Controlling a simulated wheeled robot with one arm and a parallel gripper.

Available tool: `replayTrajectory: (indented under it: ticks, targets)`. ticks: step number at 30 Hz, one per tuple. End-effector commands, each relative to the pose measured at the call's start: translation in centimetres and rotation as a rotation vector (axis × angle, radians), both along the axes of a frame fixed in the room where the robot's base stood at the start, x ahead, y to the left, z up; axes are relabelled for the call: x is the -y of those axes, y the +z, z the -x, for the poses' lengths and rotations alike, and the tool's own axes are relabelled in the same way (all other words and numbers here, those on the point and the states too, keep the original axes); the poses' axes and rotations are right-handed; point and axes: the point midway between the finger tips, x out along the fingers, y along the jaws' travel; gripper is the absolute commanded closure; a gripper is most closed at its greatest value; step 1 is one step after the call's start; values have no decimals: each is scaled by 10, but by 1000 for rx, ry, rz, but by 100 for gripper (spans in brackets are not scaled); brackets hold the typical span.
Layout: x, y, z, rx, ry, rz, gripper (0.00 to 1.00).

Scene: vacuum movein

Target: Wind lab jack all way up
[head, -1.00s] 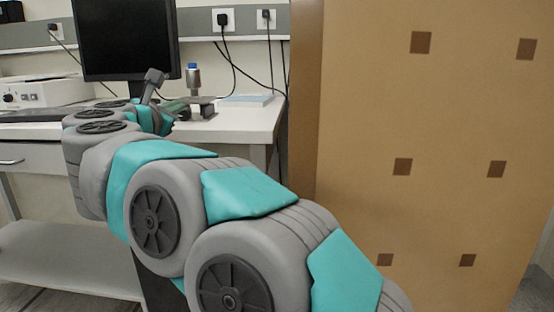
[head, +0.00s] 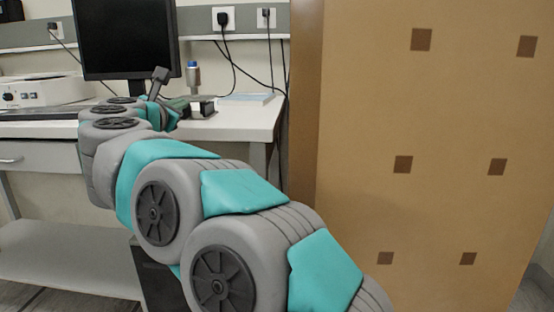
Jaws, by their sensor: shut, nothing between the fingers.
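The lab jack (head: 204,107) is a small, low device on the lab bench near its back right part. A metal cylinder with a blue top (head: 193,77) stands at the jack, seemingly on its plate. My gripper (head: 181,104) is shut and empty, at the left side of the jack, very small in the view. My wrist partly covers the jack's left side. I cannot tell whether the fingertips touch it, and its knob cannot be made out.
The bench (head: 235,122) carries a black monitor (head: 125,40), a white instrument (head: 42,92) and a pale flat item (head: 248,98). Cables hang from wall sockets behind. A tall brown panel with dark squares (head: 440,130) blocks the right side.

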Motion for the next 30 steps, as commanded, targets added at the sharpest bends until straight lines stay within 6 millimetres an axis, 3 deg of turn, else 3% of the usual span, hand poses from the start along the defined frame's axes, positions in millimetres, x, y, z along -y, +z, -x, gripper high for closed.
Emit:
replayTrajectory:
  ticks: [30]
  targets:
    - [0,-9,0,-4,1,1,100]
